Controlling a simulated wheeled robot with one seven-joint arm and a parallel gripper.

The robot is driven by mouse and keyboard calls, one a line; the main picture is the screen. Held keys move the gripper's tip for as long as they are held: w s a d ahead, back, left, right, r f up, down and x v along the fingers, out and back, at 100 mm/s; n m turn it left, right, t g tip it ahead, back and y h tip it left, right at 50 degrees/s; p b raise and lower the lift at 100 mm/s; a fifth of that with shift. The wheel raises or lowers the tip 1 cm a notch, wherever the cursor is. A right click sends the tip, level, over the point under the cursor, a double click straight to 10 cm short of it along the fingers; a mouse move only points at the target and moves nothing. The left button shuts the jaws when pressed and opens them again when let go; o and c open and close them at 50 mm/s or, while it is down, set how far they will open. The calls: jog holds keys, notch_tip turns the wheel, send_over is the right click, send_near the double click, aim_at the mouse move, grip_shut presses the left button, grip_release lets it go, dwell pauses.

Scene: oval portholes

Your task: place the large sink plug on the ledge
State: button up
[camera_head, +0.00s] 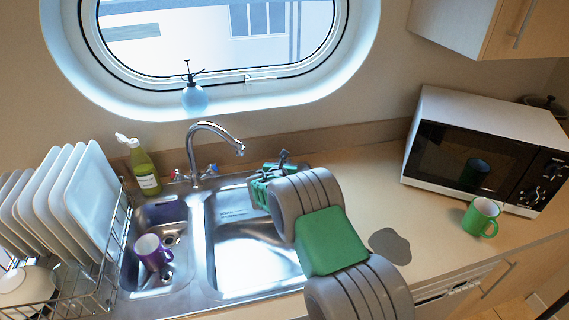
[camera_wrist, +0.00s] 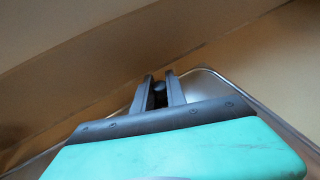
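My gripper (camera_head: 283,158) is over the back right corner of the large sink basin, near the back of the counter. In the wrist view, its two dark fingers (camera_wrist: 160,88) stand a small gap apart with a small dark rounded thing (camera_wrist: 159,87) between the tips. This looks like the large sink plug, but its full shape is hidden. The pale ledge (camera_head: 240,106) is the lower rim of the oval porthole, behind and above the tap. A light blue spray bottle (camera_head: 194,98) stands on it.
The tap (camera_head: 205,150) rises left of my gripper. A green soap bottle (camera_head: 143,170) and a rack of plates (camera_head: 85,195) stand further left. A purple mug (camera_head: 151,252) is in the small basin. The microwave (camera_head: 480,150) and green mug (camera_head: 481,217) are right.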

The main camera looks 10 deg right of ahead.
jog(key=o, duration=0.5)
jog(key=shift+c, duration=0.2)
jog(key=shift+r+p, duration=0.3)
jog(key=s+a+r+m+g+y+b, duration=0.1)
jog(key=s+r+m+g, duration=0.1)
jog(key=s+r+m, duration=0.65)
jog(key=s+a+r+m+g+y+b, duration=0.15)
jog(key=s+m, duration=0.45)
jog(key=s, duration=0.7)
jog(key=s+a+m+g+y, duration=0.1)
jog(key=s+a+m+g, duration=0.1)
jog(key=s+m, duration=0.6)
jog(key=s+a+m+g+y, duration=0.1)
jog(key=s+m+g+y, duration=0.1)
jog(key=s+m, duration=0.6)
jog(key=s+g, duration=0.1)
jog(key=s, duration=0.5)
jog(key=shift+s+a+r+m+p, duration=0.3)
jog(key=shift+a+r+m+p, duration=0.05)
jog(key=shift+a+r, duration=0.05)
